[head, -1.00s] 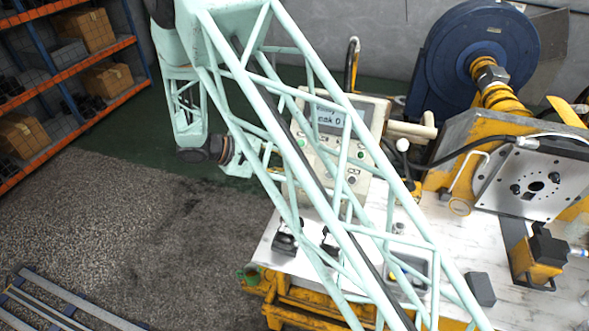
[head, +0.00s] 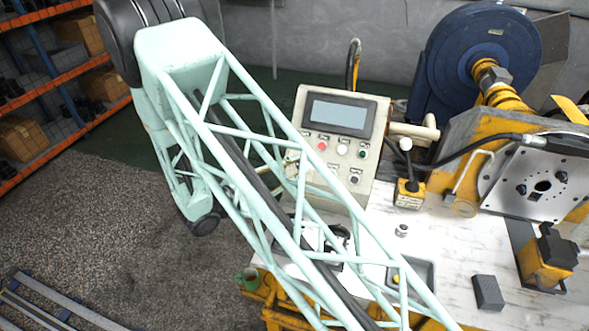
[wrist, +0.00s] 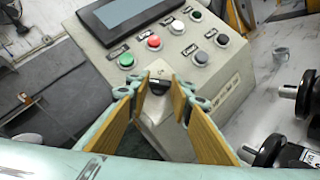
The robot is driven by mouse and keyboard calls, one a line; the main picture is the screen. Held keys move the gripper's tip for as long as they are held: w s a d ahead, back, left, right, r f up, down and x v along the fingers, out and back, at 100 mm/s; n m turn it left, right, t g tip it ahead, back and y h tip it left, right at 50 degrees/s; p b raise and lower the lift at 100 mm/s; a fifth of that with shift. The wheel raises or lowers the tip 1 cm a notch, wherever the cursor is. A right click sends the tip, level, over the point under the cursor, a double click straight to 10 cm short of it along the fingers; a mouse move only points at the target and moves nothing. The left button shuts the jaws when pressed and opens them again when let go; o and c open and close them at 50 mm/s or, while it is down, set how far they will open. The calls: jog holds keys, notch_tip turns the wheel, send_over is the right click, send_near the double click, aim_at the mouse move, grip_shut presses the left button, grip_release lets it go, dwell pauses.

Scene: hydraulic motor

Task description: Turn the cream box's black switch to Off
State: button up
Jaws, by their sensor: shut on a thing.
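The cream box (head: 322,92) stands on the white bench with its panel tilted up. It shows large in the wrist view (wrist: 225,88). Its black switch (wrist: 158,87) sits at the near corner of the panel, below a row of coloured buttons. My gripper (wrist: 162,98) has its yellow-padded fingers on either side of the switch, shut on it. The contact itself is partly hidden by the finger ends. In the head view my arm's lattice hides the switch and the fingers. The box's screen (head: 338,115) is blank.
Green (wrist: 126,60), red, white and black buttons lie close beyond the fingers. A grey block (head: 488,292) and a yellow-black fixture (head: 546,258) are on the bench (head: 440,250) further right.

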jog(key=shift+n+t, duration=0.4)
jog(key=shift+n, duration=0.2)
jog(key=o, duration=0.8)
jog(key=shift+o, duration=0.2)
jog(key=v, duration=1.2)
jog(key=shift+d+r, duration=0.15)
jog(key=shift+d, duration=0.05)
dwell(0.3)
